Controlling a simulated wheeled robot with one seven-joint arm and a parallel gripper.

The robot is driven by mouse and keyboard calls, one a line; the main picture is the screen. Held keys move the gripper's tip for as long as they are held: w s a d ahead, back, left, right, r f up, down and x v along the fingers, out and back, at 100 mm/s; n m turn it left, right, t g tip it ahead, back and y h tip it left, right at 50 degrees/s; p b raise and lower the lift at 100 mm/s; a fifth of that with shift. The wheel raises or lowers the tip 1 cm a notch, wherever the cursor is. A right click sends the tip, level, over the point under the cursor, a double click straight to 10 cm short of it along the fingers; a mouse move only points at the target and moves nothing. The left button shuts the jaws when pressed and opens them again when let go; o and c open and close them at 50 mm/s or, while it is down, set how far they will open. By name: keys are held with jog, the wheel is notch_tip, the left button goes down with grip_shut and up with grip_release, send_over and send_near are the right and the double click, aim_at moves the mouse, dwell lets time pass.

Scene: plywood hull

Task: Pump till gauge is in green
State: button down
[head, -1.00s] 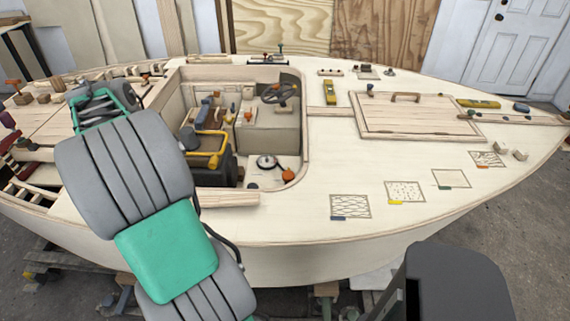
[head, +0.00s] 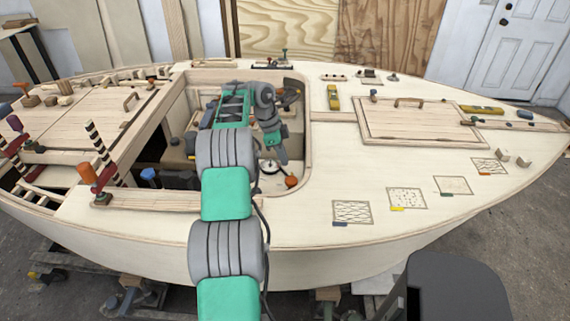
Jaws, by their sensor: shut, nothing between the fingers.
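A round white-faced gauge (head: 268,167) sits low in the cockpit opening in the head view. Its needle and any green zone are too small to read. An orange knob (head: 291,182) is just right of and in front of it; whether it belongs to the pump I cannot tell. My gripper (head: 283,157) points down into the cockpit, just above and right of the gauge. It is shut and holds nothing; whether it touches anything there cannot be told. My arm hides much of the cockpit's middle, including most of the engine and console.
The cockpit rim (head: 307,130) surrounds the opening. A striped post (head: 101,150) and an orange-topped lever (head: 88,175) stand at the left. A hatch (head: 420,121) lies on the right deck. The front right deck is mostly flat, with small patterned panels.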

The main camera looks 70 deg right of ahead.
jog(key=b+x, duration=0.1)
jog(key=x, duration=0.7)
jog(key=shift+w, duration=0.1)
jog(key=shift+f, duration=0.15)
notch_tip(320, 180, down, 4)
jog(key=b, duration=0.3)
jog(key=shift+f+b, duration=0.1)
jog(key=shift+b, duration=0.2)
jog(key=shift+a, duration=0.15)
jog(key=p+v, duration=0.7)
jog(key=v, duration=0.3)
jog(key=shift+r, duration=0.35)
